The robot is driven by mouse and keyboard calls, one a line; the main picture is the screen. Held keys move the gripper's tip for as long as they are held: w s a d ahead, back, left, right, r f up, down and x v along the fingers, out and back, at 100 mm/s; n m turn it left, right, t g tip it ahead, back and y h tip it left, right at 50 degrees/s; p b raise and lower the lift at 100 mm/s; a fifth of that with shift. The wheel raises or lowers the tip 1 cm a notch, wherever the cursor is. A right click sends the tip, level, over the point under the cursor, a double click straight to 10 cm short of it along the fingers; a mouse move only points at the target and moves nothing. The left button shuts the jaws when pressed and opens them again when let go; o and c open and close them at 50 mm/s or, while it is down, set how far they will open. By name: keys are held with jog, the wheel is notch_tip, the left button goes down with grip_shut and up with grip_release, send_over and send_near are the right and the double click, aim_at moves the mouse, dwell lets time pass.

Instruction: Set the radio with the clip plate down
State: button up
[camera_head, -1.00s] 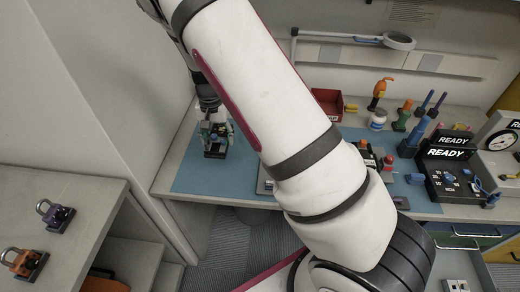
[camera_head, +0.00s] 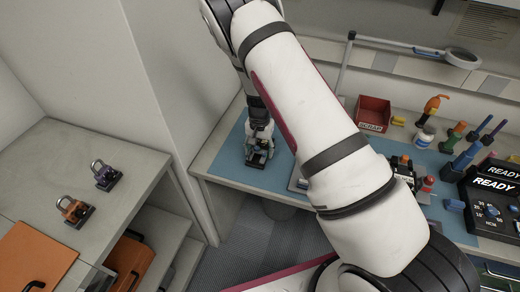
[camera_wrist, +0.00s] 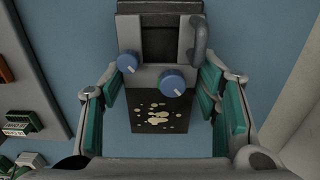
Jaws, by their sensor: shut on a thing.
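The radio (camera_wrist: 144,77) is a dark, boxy unit with a grey panel, two blue knobs and a grey handle loop. In the wrist view it lies between the teal finger pads of my gripper (camera_wrist: 162,98), which is shut on it. A dark face with pale yellow specks shows between the fingers. In the head view my gripper (camera_head: 259,139) and the radio (camera_head: 256,157) are at the left part of the blue mat (camera_head: 222,162). The clip plate cannot be clearly made out. I cannot tell whether the radio touches the mat.
A red scrap bin (camera_head: 373,111), bottles and tools stand along the back of the bench. A black unit reading READY (camera_head: 493,195) is at the right.

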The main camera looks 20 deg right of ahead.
jog(key=shift+f, duration=0.1)
jog(key=o, duration=1.4)
